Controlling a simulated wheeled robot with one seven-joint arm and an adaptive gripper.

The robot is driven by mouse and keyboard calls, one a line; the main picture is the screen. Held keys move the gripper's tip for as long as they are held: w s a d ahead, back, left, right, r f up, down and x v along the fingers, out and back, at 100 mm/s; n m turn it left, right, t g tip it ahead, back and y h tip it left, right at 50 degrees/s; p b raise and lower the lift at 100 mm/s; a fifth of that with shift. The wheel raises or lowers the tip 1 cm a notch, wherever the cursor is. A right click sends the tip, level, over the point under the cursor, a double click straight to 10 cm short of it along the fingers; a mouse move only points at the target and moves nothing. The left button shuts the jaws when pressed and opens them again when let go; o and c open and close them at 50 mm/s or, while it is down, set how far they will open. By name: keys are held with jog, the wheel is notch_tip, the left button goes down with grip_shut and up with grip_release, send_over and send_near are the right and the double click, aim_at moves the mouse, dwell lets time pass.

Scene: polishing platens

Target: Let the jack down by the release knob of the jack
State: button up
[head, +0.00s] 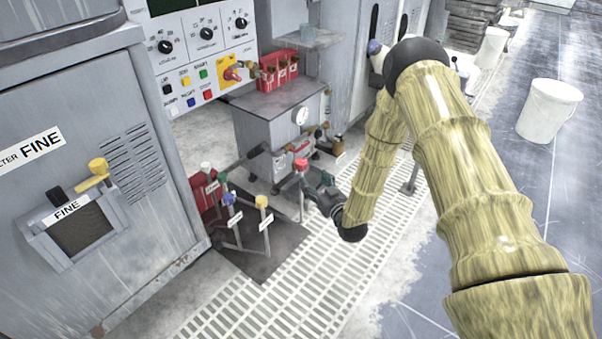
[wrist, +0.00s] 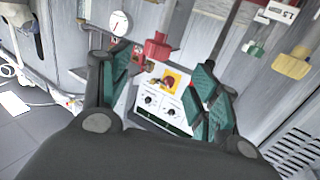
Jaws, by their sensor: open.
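A red knob (head: 301,163) tops a thin upright rod beside the grey cabinet with the gauge. My gripper (head: 315,191) is close to it, on its lower right. In the wrist view the red knob (wrist: 158,47) shows between my open, green-padded fingers (wrist: 165,70), toward their tips; I see no grip on it. Other rods carry a yellow knob (head: 261,201), a blue knob (head: 229,198) and a white knob (head: 206,167). Their tags are too small to read, so I cannot tell for certain which knob is the jack's release. The jack itself is not clearly identifiable.
The grey cabinet (head: 270,128) with a round gauge (head: 301,115) and pipework stands just behind the rods. A machine housing (head: 75,190) marked FINE fills the left. Floor grating (head: 290,285) lies in front. A white bucket (head: 548,110) stands at right on open floor.

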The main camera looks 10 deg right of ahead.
aim_at(304, 165)
jog(key=shift+t, duration=0.3)
jog(key=b+x, duration=0.2)
jog(key=x, duration=0.4)
jog(key=b+x, duration=0.2)
jog(key=x, duration=0.3)
jog(key=shift+w+d+r, duration=0.1)
jog(key=shift+w+r, duration=0.1)
jog(key=shift+w, duration=0.2)
jog(key=c, duration=1)
